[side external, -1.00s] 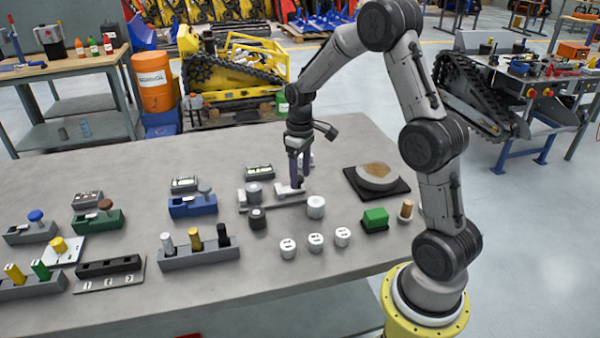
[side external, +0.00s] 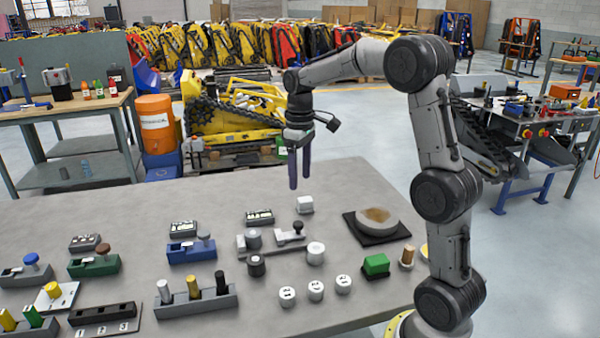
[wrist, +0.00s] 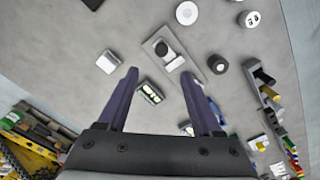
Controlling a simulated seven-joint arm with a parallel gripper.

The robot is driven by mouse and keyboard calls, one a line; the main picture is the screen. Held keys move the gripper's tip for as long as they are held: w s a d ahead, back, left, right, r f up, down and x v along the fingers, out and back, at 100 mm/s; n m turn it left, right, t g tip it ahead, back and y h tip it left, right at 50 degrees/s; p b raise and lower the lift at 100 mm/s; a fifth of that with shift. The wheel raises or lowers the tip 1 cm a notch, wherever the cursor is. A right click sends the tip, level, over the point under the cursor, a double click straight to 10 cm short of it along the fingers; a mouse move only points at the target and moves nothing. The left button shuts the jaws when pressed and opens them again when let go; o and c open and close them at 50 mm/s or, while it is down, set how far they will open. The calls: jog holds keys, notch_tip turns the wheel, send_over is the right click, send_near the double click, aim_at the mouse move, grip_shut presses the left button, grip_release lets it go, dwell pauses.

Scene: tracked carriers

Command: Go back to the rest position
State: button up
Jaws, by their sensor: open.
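My gripper (side external: 299,182) hangs in the air above the table (side external: 200,205), fingers pointing down. Its two purple-blue fingers are apart with nothing between them. In the wrist view the open fingers (wrist: 159,76) show above the tabletop. Below and in front of the gripper, a grey fixture (side external: 270,246) with a black-knobbed slider (side external: 292,234) stands on the table. A white block (side external: 305,204) stands just behind it, apart from the fingers.
Coloured switch boxes (side external: 190,251) and peg racks (side external: 196,301) fill the left. The air around the gripper is clear.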

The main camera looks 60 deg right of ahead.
dwell(0.3)
jog(key=s+a+r+n+t, duration=0.2)
jog(key=s+a+r+t, duration=0.1)
jog(key=s+a+r, duration=0.7)
jog(key=s+a+f+m+t, duration=0.2)
jog(key=s+a+f, duration=0.5)
jog(key=s, duration=0.4)
jog(key=shift+s+f+t, duration=0.3)
jog(key=shift+f, duration=0.1)
